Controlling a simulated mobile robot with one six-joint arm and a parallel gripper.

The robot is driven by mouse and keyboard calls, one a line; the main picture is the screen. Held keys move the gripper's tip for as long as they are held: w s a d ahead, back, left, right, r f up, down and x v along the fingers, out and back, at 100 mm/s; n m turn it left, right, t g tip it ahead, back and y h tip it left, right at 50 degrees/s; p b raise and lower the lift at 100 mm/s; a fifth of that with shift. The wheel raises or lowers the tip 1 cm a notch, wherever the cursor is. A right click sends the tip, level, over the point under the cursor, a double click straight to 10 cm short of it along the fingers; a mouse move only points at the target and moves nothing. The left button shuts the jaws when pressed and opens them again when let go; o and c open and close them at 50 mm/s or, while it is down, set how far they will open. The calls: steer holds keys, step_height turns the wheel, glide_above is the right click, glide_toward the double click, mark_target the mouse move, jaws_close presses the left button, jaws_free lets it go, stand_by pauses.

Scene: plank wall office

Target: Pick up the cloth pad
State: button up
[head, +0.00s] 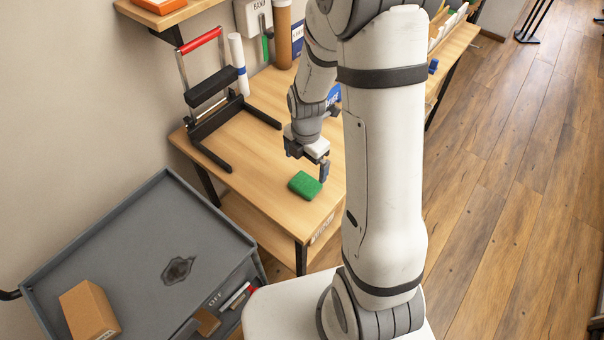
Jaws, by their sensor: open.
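A small green pad (304,185), which looks like the cloth pad, lies flat on the wooden table (243,165) near its front corner. My gripper (307,170) is open and points down just behind and above the pad. One finger shows beside the pad's upper right edge. Whether the fingers touch the pad cannot be told from this view. Nothing shows between the fingers. My arm hides part of the table to the right.
A black stand with a red handle (203,42) is on the table to the left, beside a white roll (238,62). A grey cart (125,235) with a cardboard box (90,310) stands at front left.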

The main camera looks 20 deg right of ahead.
mark_target(305, 183)
steer(key=shift+f+n, duration=0.6)
steer(key=shift+s+f+p, duration=0.1)
steer(key=shift+f+p, duration=0.65)
steer(key=shift+f, duration=3)
steer(key=c, duration=1)
steer(key=shift+r, duration=0.2)
step_height(305, 183, up, 10)
steer(key=shift+f+b, duration=0.15)
steer(key=shift+b, duration=0.4)
